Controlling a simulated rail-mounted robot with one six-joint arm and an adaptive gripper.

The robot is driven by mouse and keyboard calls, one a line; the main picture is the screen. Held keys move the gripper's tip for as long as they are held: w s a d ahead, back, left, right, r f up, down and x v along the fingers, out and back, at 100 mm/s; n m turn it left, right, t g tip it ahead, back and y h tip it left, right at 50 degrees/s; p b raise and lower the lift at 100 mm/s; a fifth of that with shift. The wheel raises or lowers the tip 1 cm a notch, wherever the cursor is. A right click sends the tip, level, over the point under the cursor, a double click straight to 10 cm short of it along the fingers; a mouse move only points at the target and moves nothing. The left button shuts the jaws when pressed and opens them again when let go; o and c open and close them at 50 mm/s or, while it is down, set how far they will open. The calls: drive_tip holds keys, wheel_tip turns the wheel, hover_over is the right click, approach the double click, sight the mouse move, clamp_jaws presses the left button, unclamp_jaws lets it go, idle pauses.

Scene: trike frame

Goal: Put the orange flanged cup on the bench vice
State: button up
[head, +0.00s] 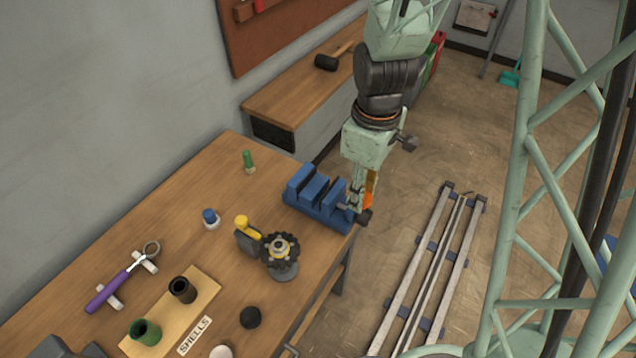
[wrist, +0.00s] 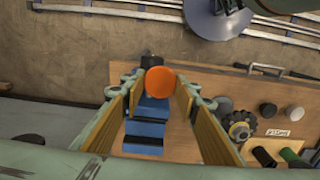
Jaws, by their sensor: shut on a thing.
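The orange flanged cup shows as a round orange face in the wrist view (wrist: 160,83), between the fingertips of my gripper (wrist: 161,88). In the head view only a sliver of the cup (head: 368,201) shows beside my gripper (head: 360,198), which hides the rest. My gripper is shut on the cup and points down. The blue bench vice (head: 316,192) stands at the table's right edge, its body also in the wrist view (wrist: 147,127). The cup appears over or beside the vice's right end, near its dark handle; I cannot tell whether it touches.
A green peg (head: 249,160), a blue-capped piece (head: 210,218) and a dark gear on a stand (head: 281,256) are on the table. A board marked SHELLS (head: 206,291) holds cups. A rail track (head: 430,265) lies on the floor at the right.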

drive_tip(key=s, duration=0.1)
drive_tip(key=s+n, duration=0.1)
drive_tip(key=shift+s+a+r, duration=0.15)
drive_tip(key=shift+s+r, duration=0.05)
drive_tip(key=shift+s, duration=0.15)
drive_tip(key=p, duration=0.2)
hover_over(317, 187)
drive_tip(key=shift+s+d+f, duration=0.3)
drive_tip(key=shift+s+f, duration=0.1)
drive_tip(key=shift+f, duration=0.3)
drive_tip(key=shift+w+a, duration=0.3)
drive_tip(key=shift+w, duration=0.1)
drive_tip(key=shift+f, duration=1.8)
drive_tip(key=shift+f+b, duration=0.2)
drive_tip(key=shift+b, duration=0.2)
